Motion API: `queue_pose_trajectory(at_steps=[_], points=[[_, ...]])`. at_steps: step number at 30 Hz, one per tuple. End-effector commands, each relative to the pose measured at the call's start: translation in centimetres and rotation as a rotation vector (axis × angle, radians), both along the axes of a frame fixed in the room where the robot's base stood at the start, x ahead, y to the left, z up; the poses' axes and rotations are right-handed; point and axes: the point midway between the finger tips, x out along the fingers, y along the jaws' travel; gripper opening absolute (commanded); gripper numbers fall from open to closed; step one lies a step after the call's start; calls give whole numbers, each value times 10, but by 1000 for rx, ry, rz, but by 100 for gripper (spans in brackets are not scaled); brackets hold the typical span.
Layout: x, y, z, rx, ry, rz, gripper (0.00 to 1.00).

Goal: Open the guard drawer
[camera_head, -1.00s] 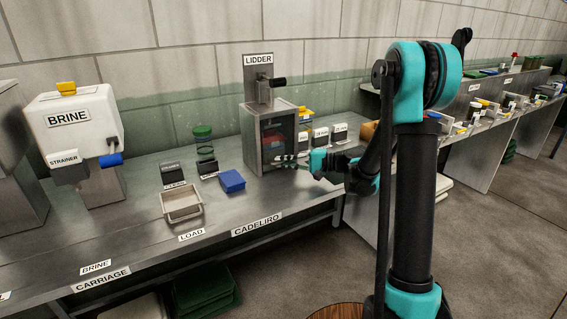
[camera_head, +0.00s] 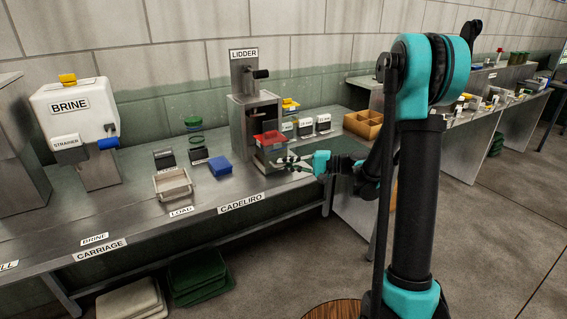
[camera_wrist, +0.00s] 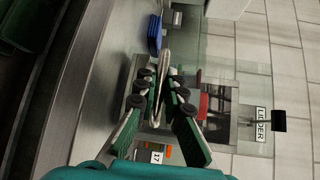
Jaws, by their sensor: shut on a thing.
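The lidder (camera_head: 240,118) is a grey metal housing with a LIDDER sign, standing on the bench. Its guard drawer (camera_head: 266,158) sticks out of the front, with a red piece (camera_head: 270,139) in or on it. My gripper (camera_head: 288,162) is at the drawer's front. In the wrist view, my gripper (camera_wrist: 158,95) has its fingers closed around a pale metal bar handle (camera_wrist: 167,45). The red piece (camera_wrist: 203,105) and the LIDDER sign (camera_wrist: 261,125) also show there. The fingers hide part of the handle.
A blue box (camera_head: 220,166) and an open metal tray (camera_head: 173,184) stand left of the lidder. Labelled small blocks (camera_head: 306,128) and a wooden compartment box (camera_head: 363,123) stand to the right.

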Motion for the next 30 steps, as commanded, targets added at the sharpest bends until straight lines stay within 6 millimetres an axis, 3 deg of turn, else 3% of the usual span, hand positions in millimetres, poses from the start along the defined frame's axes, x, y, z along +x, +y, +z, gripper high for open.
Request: queue_pose_trajectory(at_steps=[6,17,18,23,30], points=[[-18,-13,0,0,0,-2,0],[-21,-14,0,0,0,0,0],[-21,-14,0,0,0,0,10],[-21,-14,0,0,0,0,30],[-21,-14,0,1,0,0,31]])
